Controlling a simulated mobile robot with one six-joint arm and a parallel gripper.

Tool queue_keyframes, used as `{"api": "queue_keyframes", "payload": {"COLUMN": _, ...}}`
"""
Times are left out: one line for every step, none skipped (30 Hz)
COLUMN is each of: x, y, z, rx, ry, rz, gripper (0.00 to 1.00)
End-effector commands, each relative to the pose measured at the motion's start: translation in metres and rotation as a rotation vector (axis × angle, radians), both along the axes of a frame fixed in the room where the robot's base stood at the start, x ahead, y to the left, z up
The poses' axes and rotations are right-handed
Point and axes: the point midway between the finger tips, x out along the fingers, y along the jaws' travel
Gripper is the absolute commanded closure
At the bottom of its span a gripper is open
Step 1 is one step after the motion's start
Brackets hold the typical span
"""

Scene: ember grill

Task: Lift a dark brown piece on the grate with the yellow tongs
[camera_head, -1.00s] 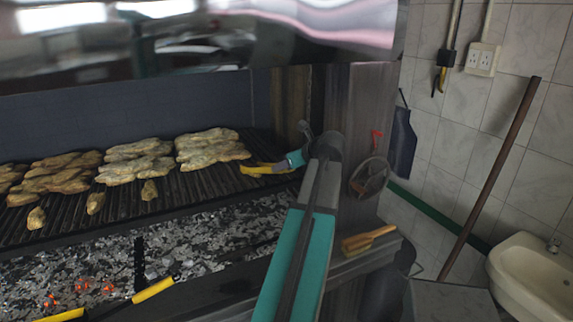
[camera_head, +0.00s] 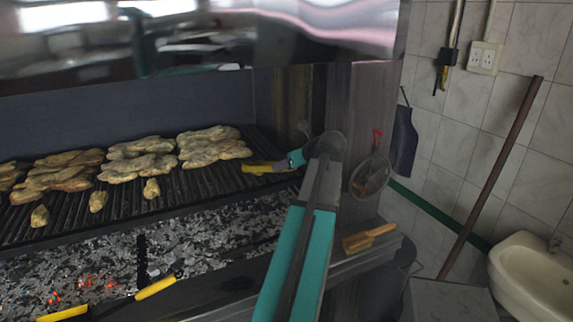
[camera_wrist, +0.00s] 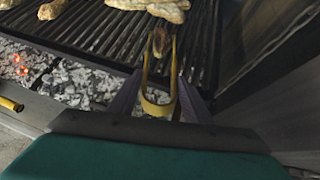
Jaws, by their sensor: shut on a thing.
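My gripper (camera_wrist: 159,105) is shut on the yellow tongs (camera_wrist: 157,104) in the wrist view. The tongs point away from me over the grate (camera_wrist: 108,38), their two arms apart along most of their length. A dark brown piece (camera_wrist: 161,40) shows between the tong tips, just in front of a pale cooked piece (camera_wrist: 168,10). I cannot tell whether it is clamped or clear of the bars. In the head view my gripper (camera_head: 291,161) holds the yellow tongs (camera_head: 262,168) low at the grate's right end (camera_head: 222,180). The dark piece is not distinct there.
Several large pale browned pieces (camera_head: 211,147) and a few small ones (camera_head: 152,188) lie on the grate. Coals (camera_head: 200,245) lie below, some glowing. A yellow-handled tool (camera_head: 155,288) lies at the front edge. A wooden brush (camera_head: 368,238) rests at the right.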

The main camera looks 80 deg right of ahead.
Motion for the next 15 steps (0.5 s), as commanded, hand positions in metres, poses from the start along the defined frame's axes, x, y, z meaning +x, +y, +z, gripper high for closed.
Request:
{"api": "queue_keyframes", "payload": {"x": 0.0, "y": 0.0, "z": 0.0, "rx": -0.001, "ry": -0.001, "rz": 0.0, "gripper": 0.64}}
{"api": "queue_keyframes", "payload": {"x": 0.0, "y": 0.0, "z": 0.001, "rx": -0.001, "ry": -0.001, "rz": 0.0, "gripper": 0.64}}
{"api": "queue_keyframes", "payload": {"x": -0.001, "y": 0.001, "z": 0.001, "rx": -0.001, "ry": -0.001, "rz": 0.0, "gripper": 0.64}}
{"api": "queue_keyframes", "payload": {"x": -0.001, "y": 0.001, "z": 0.002, "rx": -0.001, "ry": -0.001, "rz": 0.0, "gripper": 0.64}}
{"api": "queue_keyframes", "payload": {"x": -0.002, "y": 0.002, "z": 0.003, "rx": 0.0, "ry": -0.001, "rz": -0.001, "gripper": 0.64}}
{"api": "queue_keyframes", "payload": {"x": -0.003, "y": 0.003, "z": 0.004, "rx": 0.0, "ry": -0.001, "rz": -0.001, "gripper": 0.64}}
{"api": "queue_keyframes", "payload": {"x": -0.004, "y": 0.004, "z": 0.005, "rx": 0.0, "ry": -0.001, "rz": -0.001, "gripper": 0.64}}
{"api": "queue_keyframes", "payload": {"x": -0.006, "y": 0.005, "z": 0.006, "rx": 0.0, "ry": -0.001, "rz": -0.001, "gripper": 0.64}}
{"api": "queue_keyframes", "payload": {"x": -0.008, "y": 0.007, "z": 0.007, "rx": 0.0, "ry": -0.001, "rz": -0.001, "gripper": 0.64}}
{"api": "queue_keyframes", "payload": {"x": -0.009, "y": 0.008, "z": 0.008, "rx": 0.0, "ry": -0.001, "rz": -0.002, "gripper": 0.64}}
{"api": "queue_keyframes", "payload": {"x": -0.011, "y": 0.009, "z": 0.009, "rx": 0.0, "ry": -0.001, "rz": -0.002, "gripper": 0.64}}
{"api": "queue_keyframes", "payload": {"x": -0.013, "y": 0.01, "z": 0.01, "rx": 0.0, "ry": -0.001, "rz": -0.002, "gripper": 0.64}}
{"api": "queue_keyframes", "payload": {"x": -0.014, "y": 0.012, "z": 0.011, "rx": 0.0, "ry": -0.001, "rz": -0.002, "gripper": 0.64}}
{"api": "queue_keyframes", "payload": {"x": -0.016, "y": 0.013, "z": 0.011, "rx": 0.0, "ry": -0.001, "rz": -0.002, "gripper": 0.64}}
{"api": "queue_keyframes", "payload": {"x": -0.017, "y": 0.014, "z": 0.012, "rx": 0.0, "ry": 0.0, "rz": -0.001, "gripper": 0.64}}
